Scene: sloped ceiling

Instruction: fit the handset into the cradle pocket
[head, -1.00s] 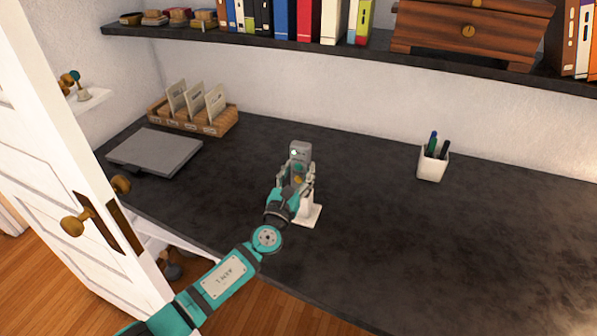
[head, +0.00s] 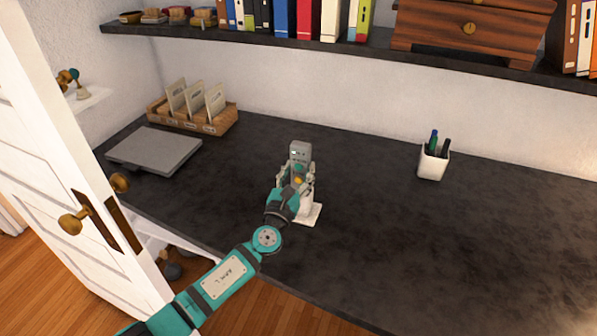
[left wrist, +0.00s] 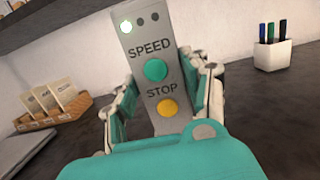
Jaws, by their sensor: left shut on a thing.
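The handset (head: 300,152) is a grey upright block with a teal SPEED button and a yellow STOP button; it also shows in the left wrist view (left wrist: 150,32), with one lit lamp at its top left. My left gripper (head: 298,178) is shut on it, one finger on each side. The white cradle (head: 314,214) stands on the dark desk just under and behind the gripper; only its base and part of its body show. The gripper hides the handset's lower end, so I cannot tell how it sits in the pocket. My right gripper is not in view.
A grey flat slab (head: 153,151) and a wooden card rack (head: 193,125) are at the left. A white pen cup (head: 432,165) stands at the right. A shelf (head: 330,50) with binders hangs above. The desk's right side is clear.

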